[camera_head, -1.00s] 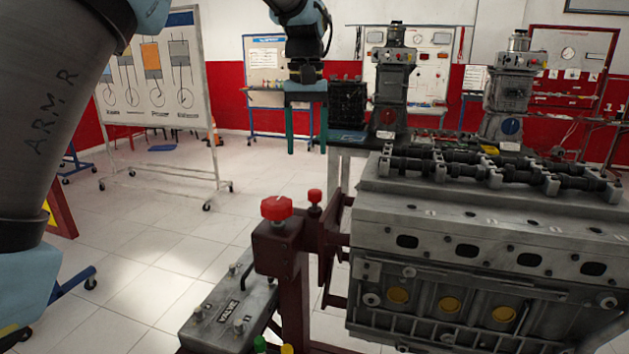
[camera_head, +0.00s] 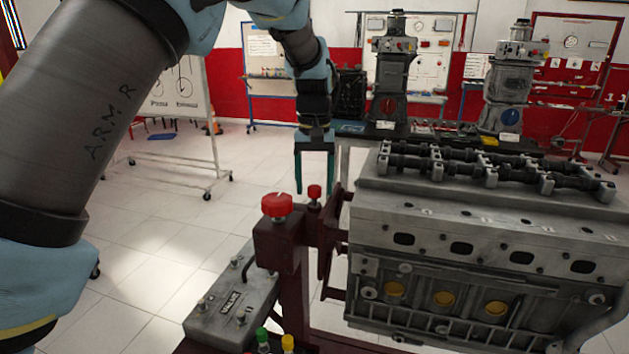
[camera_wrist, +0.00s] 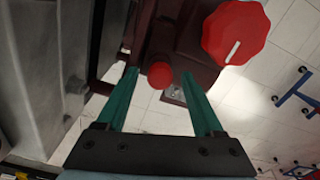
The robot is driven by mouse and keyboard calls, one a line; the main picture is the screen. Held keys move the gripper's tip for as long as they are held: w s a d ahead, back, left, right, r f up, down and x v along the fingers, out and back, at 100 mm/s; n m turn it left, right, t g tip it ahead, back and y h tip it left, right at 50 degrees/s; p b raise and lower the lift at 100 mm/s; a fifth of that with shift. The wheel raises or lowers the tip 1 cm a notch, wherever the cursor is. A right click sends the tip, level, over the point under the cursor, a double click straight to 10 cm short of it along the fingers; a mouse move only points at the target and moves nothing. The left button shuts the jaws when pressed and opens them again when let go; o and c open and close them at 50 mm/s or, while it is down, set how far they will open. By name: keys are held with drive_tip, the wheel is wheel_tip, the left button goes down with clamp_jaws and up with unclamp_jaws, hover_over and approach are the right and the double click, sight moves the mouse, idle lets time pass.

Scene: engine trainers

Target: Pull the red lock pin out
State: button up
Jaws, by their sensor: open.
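The red lock pin, seen as a small red knob (camera_head: 314,191), stands upright on the dark red engine stand (camera_head: 283,245), left of the engine block. It also shows in the wrist view (camera_wrist: 160,75), lined up between my fingertips. My gripper (camera_head: 314,185) is open, its two green fingers pointing down over the small knob. In the wrist view my gripper (camera_wrist: 159,73) has a finger on each side of the knob, with gaps showing. I cannot tell whether the tips reach its height. The pin's lower part is hidden.
A larger red knob (camera_head: 277,204) stands close by on the stand and shows just right of my fingers in the wrist view (camera_wrist: 235,32). The grey engine block (camera_head: 480,240) is at the right. A grey box (camera_head: 232,308) lies low at the left.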

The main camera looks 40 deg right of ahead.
clamp_jaws()
idle(0.5)
idle(0.9)
